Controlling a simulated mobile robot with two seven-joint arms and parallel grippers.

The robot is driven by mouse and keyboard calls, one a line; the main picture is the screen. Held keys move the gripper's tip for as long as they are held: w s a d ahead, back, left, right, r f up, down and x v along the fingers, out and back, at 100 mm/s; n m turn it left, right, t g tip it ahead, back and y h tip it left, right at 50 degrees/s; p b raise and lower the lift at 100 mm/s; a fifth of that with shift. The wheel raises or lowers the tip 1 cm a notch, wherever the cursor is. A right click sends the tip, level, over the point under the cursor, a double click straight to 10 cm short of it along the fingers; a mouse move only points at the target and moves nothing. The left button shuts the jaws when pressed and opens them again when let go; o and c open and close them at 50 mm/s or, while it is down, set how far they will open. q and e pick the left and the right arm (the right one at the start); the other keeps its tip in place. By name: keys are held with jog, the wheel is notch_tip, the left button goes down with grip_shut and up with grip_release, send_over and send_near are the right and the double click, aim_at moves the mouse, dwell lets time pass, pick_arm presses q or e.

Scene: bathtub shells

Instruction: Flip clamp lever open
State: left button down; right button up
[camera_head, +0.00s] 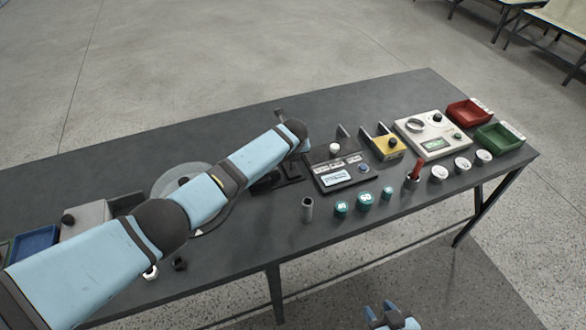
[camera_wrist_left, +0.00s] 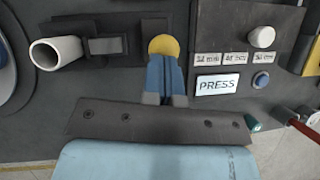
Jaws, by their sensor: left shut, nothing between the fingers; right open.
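My left gripper's two blue fingers (camera_wrist_left: 166,80) are shut and empty in the left wrist view. Their tips are at a round yellow knob (camera_wrist_left: 163,46); I cannot tell whether they touch it. The knob is beside a dark clamp-like block (camera_wrist_left: 105,45) on a black base, with a pale hollow tube (camera_wrist_left: 55,52) to its left. I cannot make out the lever for certain. In the head view my left wrist hides the fingers and most of the black base (camera_head: 272,182). My right gripper (camera_head: 392,318) is open at the bottom edge, away from the table.
A dark panel with a PRESS display (camera_head: 336,178) stands right of the base. Nearby are a grey cylinder (camera_head: 307,210), several teal-capped pieces (camera_head: 364,199), a yellow box (camera_head: 388,148) and a white scale-like device (camera_head: 433,135). Red (camera_head: 468,112) and green (camera_head: 499,137) bins stand far right.

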pick_arm(q)
jog(key=w, duration=0.1)
jog(key=w+b, duration=0.1)
jog(key=w+a+b, duration=0.1)
jog(key=shift+f, duration=0.4)
jog(key=shift+w+a+r+b, duration=0.15)
jog(key=shift+w+a+b, duration=0.15)
jog(key=shift+w+b, duration=0.3)
pick_arm(e)
jog(key=shift+w+f, duration=0.15)
jog(key=shift+f, duration=0.75)
jog(key=shift+w+f, duration=0.15)
jog(key=shift+f, duration=0.75)
pick_arm(q)
jog(key=shift+s+r, duration=0.1)
pick_arm(e)
jog(key=shift+r, duration=0.15)
